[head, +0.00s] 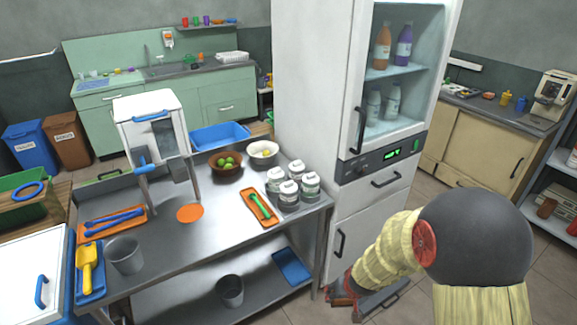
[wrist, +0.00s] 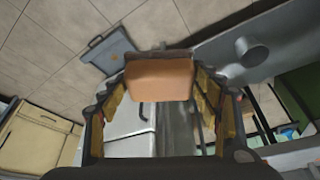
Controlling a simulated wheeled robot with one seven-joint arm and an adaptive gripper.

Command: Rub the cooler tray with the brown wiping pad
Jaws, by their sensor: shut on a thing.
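My gripper (head: 345,293) is low in front of the tall white cooler (head: 308,105). It is shut on the brown wiping pad (wrist: 160,80), which sits between the fingertips in the wrist view. Only a small brown part of the pad (head: 343,301) shows in the head view. A flat grey tray with a handle (wrist: 112,54), which looks like the cooler tray, lies beyond the pad in the wrist view. It also seems to show at the cooler's foot in the head view (head: 388,301), partly behind my arm. The pad appears apart from it, but I cannot judge the gap.
A steel table (head: 160,245) with jars, bowls and trays stands left of the cooler. Its lower shelf holds a bucket (head: 230,290) and a blue tray (head: 291,265). Beige cabinets (head: 490,125) and a shelf rack (head: 560,185) stand at right. Some tiled floor is clear.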

